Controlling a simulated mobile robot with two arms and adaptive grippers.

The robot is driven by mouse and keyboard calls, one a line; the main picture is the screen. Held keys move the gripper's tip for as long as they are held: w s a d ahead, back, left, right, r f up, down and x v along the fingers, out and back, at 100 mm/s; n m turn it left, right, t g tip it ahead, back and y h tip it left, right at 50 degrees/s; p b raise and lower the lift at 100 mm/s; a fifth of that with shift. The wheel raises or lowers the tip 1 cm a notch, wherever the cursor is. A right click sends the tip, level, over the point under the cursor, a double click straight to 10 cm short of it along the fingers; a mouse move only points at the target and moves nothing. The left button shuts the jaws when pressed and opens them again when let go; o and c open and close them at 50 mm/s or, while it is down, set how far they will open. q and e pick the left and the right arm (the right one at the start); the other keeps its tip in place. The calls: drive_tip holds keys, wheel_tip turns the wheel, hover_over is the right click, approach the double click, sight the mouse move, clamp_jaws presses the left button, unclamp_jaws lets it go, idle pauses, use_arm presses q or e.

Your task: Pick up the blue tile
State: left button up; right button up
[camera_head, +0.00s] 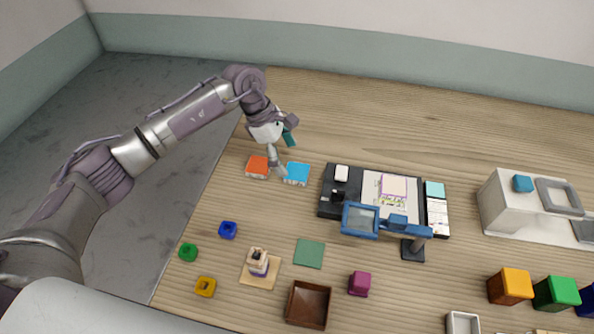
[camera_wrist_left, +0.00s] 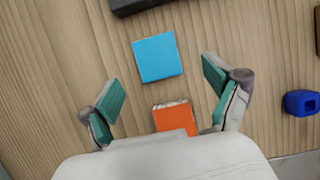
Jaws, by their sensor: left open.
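The blue tile (camera_head: 296,173) lies flat on the wooden table, just right of an orange tile (camera_head: 257,167). In the left wrist view the blue tile (camera_wrist_left: 157,57) is ahead of my open fingers, and the orange tile (camera_wrist_left: 174,117) is nearer, between them. My left gripper (camera_head: 280,157) is above the table by the two tiles, open and empty, with its teal pads apart in the left wrist view (camera_wrist_left: 158,86). It does not visibly touch either tile. My right gripper is not in view.
A black tray (camera_head: 327,206) with small items stands right of the blue tile. A blue-framed magnifier (camera_head: 361,220) stands before it. A blue ring block (camera_head: 228,230), a green mat (camera_head: 309,253) and a brown box (camera_head: 308,303) are nearer. The table behind the tiles is clear.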

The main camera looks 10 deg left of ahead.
sight(297, 171)
use_arm(q)
drive_tip(key=shift+d+f+p, duration=0.3)
drive_tip(key=p+x, duration=0.1)
drive_tip(key=x, duration=0.2)
drive_tip(key=shift+w+d+f, duration=0.2)
drive_tip(key=shift+f, duration=0.4)
drive_tip(key=shift+c, duration=0.3)
drive_tip(key=c, duration=1.3)
drive_tip(key=shift+r, duration=0.1)
